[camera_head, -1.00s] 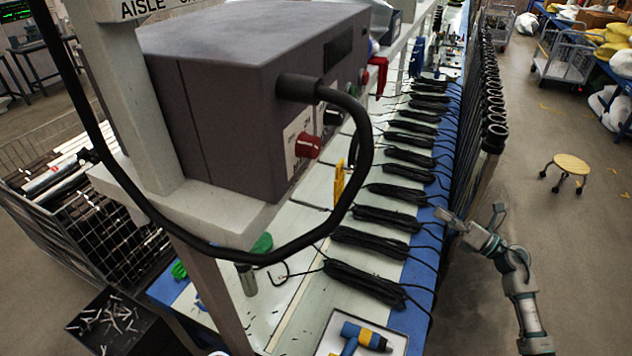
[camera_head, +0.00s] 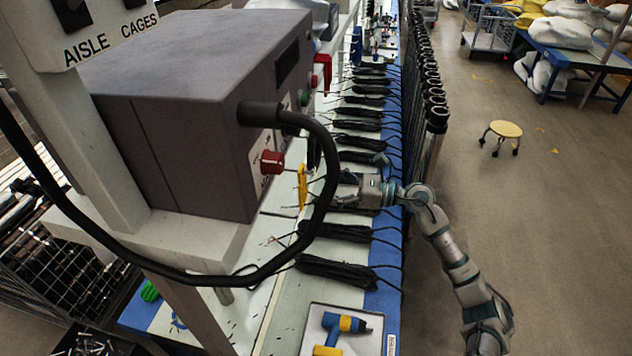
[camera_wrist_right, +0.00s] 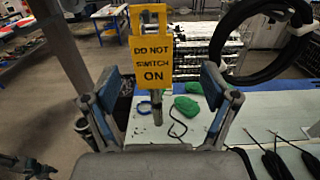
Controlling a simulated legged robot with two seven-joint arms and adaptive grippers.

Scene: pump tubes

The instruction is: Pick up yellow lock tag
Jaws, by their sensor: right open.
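The yellow lock tag (camera_head: 302,186) hangs below the red knob side of the grey control box (camera_head: 200,120) in the head view. My right gripper (camera_head: 345,190) reaches over the bench, just right of the tag. In the right wrist view its two fingers (camera_wrist_right: 162,95) are spread apart and empty, with the tag ahead between them and slightly above; I see no contact. My left gripper is not in view.
A thick black cable (camera_head: 325,190) loops in front of the box, close to the tag; a black loop also shows at upper right in the wrist view. Bundled black tubes (camera_head: 335,270) line the bench. A blue-and-yellow drill (camera_head: 342,325) lies in a tray.

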